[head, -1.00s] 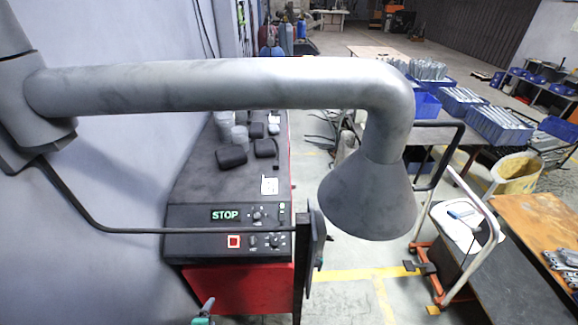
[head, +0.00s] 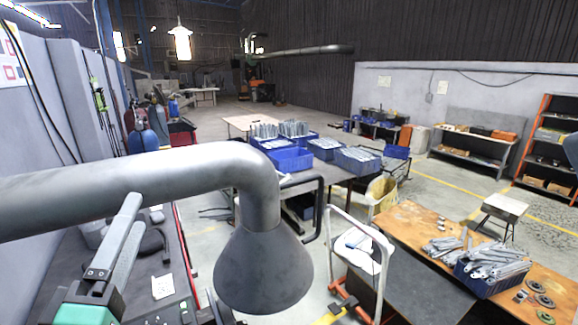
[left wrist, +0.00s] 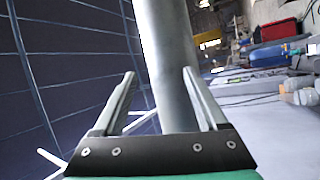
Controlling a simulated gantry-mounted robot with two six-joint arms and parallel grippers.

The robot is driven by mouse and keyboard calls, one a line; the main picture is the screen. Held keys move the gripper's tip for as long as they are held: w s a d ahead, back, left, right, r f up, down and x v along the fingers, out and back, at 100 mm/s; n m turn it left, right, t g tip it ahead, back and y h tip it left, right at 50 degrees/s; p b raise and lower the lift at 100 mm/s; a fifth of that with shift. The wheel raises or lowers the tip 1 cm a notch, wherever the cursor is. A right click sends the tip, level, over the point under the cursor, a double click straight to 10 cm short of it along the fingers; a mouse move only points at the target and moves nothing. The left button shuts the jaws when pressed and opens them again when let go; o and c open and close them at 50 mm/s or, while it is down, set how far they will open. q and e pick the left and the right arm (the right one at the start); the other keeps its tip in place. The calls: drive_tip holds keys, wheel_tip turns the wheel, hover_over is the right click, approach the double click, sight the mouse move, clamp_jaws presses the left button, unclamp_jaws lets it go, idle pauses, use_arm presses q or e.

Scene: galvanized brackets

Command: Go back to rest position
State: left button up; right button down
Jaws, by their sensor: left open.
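My left gripper (head: 134,207) is in the lower left of the head view, in front of the grey extraction pipe. It is open, with nothing between its two grey fingers. The left wrist view shows the same open fingers (left wrist: 159,73), spread apart. A thick grey pipe appears behind and between them; I cannot tell how near it is. My right gripper is in neither view.
The grey pipe with its cone hood (head: 262,268) crosses the left half of the head view. A black-topped machine (head: 160,255) stands below it. A wooden table (head: 405,222) with metal brackets (head: 490,262) is at right. Blue crates (head: 357,160) stand farther back.

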use_arm(q)
drive_tip(key=s+d+r+m+t+h, duration=0.2)
drive_tip(key=s+r+m, duration=0.4)
drive_tip(key=r+m, duration=0.1)
drive_tip(key=s+d+r+m+t+h, duration=0.2)
drive_tip(key=s+r+m, duration=0.3)
drive_tip(key=m, duration=0.4)
drive_tip(key=shift+s+r+t, duration=0.35)
drive_tip(key=shift+r+t, duration=0.25)
drive_tip(key=shift+r, duration=0.25)
